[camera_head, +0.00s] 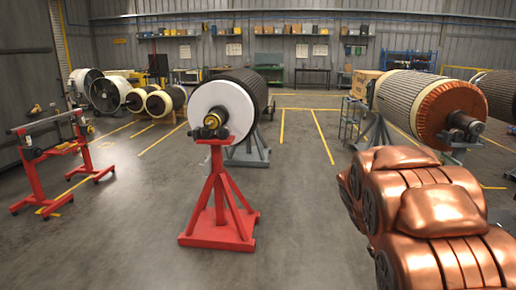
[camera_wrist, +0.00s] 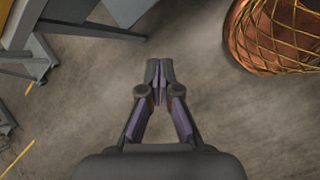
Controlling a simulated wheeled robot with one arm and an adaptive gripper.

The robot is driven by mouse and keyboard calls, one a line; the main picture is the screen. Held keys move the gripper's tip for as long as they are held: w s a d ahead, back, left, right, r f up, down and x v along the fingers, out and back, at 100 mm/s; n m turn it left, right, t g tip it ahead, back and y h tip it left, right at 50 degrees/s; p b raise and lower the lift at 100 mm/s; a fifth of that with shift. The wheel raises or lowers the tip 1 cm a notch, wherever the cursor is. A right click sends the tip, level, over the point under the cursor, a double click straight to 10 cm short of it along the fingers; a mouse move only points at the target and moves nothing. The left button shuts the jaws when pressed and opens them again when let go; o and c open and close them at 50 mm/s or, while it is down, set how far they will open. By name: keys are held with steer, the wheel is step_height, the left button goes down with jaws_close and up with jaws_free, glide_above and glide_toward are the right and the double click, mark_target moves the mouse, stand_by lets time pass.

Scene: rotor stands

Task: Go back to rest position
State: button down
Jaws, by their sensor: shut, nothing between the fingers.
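My gripper (camera_wrist: 160,78) shows in the wrist view with its dark fingertips together. It is shut and empty, above bare concrete floor. It touches nothing that I can see. My gripper does not show in the head view. A copper-coloured rounded body with a golden mesh (camera_wrist: 278,38) is at the upper right of the wrist view, apart from the fingers. Grey metal stand parts (camera_wrist: 36,62) are at the upper left, also clear of the fingers.
In the head view, a white-ended rotor (camera_head: 222,103) rests on a red stand (camera_head: 218,203) at the centre. A large orange-ended rotor (camera_head: 440,105) is at the right. A shiny copper-coloured bulky object (camera_head: 425,225) fills the lower right. A red frame (camera_head: 40,165) stands left. Floor between is clear.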

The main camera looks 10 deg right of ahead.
steer(key=s+a+r+m+y+p, duration=0.1)
steer(key=s+a+r+m+y, duration=0.1)
steer(key=s+a, duration=0.9)
steer(key=s+a+r+m+y+p, duration=0.1)
steer(key=s+a+m, duration=0.4)
steer(key=s+a, duration=0.5)
steer(key=a+y+p, duration=0.1)
steer(key=a+y, duration=0.1)
steer(key=a, duration=0.2)
steer(key=shift+s+r+y, duration=0.3)
steer(key=shift+s+r, duration=0.05)
steer(key=shift+r, duration=0.05)
steer(key=shift+d, duration=0.1)
